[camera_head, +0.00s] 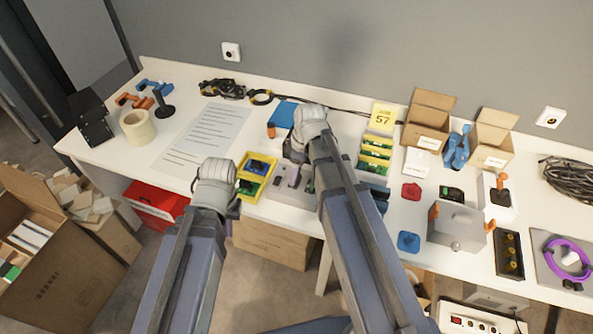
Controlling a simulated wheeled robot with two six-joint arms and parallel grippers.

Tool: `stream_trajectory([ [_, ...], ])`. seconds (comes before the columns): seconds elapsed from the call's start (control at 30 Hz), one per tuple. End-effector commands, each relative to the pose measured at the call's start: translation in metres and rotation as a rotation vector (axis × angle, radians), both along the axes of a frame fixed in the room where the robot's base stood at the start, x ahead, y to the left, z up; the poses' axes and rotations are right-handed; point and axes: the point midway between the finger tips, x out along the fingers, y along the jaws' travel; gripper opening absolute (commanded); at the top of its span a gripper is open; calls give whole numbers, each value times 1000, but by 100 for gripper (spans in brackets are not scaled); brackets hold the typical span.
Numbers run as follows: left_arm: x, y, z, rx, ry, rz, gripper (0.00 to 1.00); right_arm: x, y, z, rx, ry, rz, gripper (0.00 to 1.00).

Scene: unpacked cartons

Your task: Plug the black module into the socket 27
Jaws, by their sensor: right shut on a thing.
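My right gripper (296,153) is above a grey socket block (284,194) near the table's front edge. It is shut on a small dark thing, mostly hidden by the gripper; I cannot tell whether it touches the block. A purple-grey piece (293,177) stands in the block. My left gripper (238,211) is left of the block, beside a yellow tray (248,189); its finger opening cannot be made out. A yellow card (382,116) behind seems to read 57. No socket number is readable.
Yellow-edged trays (375,154) stand right of my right arm. Further right are a black-and-green piece (451,194), a grey box (457,225) and open cartons (427,119). A paper sheet (205,137) and tape roll (137,126) lie at left.

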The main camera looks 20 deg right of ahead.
Motion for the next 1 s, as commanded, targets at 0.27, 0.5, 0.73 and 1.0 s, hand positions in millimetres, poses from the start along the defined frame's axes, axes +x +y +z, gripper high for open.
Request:
stream_trajectory([
  [0.27,0,0,0,0,0,0,0,0,0,0,0,0,0,0],
  [0.5,0,0,-2,0,0,0,0,0,0,-2,0,0,0,0],
  [0.73,0,0,-6,0,0,0,0,0,0,-6,0,0,0,0],
  [1.0,0,0,-5,0,0,0,0,0,0,-5,0,0,0,68],
])
